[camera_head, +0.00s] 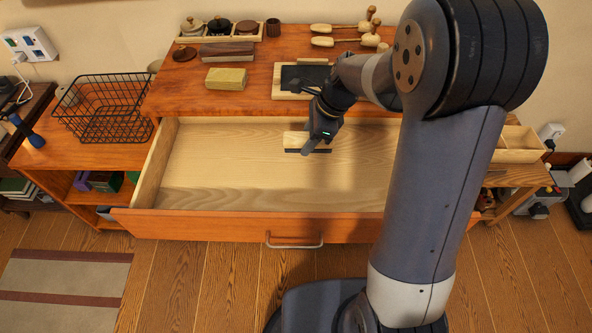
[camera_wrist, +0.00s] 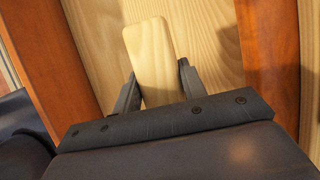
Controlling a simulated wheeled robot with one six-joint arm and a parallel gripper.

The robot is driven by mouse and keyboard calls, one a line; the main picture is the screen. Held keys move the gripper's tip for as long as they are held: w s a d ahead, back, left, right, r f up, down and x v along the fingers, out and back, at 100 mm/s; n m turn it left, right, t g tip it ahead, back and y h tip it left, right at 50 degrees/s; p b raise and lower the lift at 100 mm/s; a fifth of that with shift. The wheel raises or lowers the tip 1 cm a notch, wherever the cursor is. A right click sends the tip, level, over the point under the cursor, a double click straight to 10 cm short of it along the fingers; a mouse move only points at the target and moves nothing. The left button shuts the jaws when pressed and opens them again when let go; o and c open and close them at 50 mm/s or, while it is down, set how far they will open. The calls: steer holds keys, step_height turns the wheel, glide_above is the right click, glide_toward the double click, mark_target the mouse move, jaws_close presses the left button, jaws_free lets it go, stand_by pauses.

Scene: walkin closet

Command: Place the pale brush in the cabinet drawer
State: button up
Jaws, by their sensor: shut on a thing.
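The pale brush (camera_head: 295,138) has a light wooden body and a dark strip along its lower edge. My gripper (camera_head: 313,143) is shut on it, over the open cabinet drawer (camera_head: 215,165). In the wrist view, the brush (camera_wrist: 150,55) sits between the two dark fingers of my gripper (camera_wrist: 158,88), with the pale drawer floor behind it. The drawer is pulled out, and the part I see is otherwise empty. I cannot tell whether the brush touches the drawer floor. My arm hides the drawer's right end.
The cabinet top (camera_head: 180,98) holds a yellowish block (camera_head: 226,78), a dark-centred tray (camera_head: 283,96), and pale wooden tools (camera_head: 345,41). A black wire basket (camera_head: 105,110) stands at the left. The drawer front (camera_head: 220,224) has a metal handle (camera_head: 294,245).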

mark_target(301, 172)
step_height(301, 172, down, 10)
steer(key=shift+f+b, duration=0.1)
steer(key=shift+b, duration=0.6)
steer(key=shift+f, duration=0.1)
steer(key=o, duration=1)
steer(key=p+v, duration=0.1)
steer(key=v, duration=1.1)
steer(key=shift+p, duration=0.3)
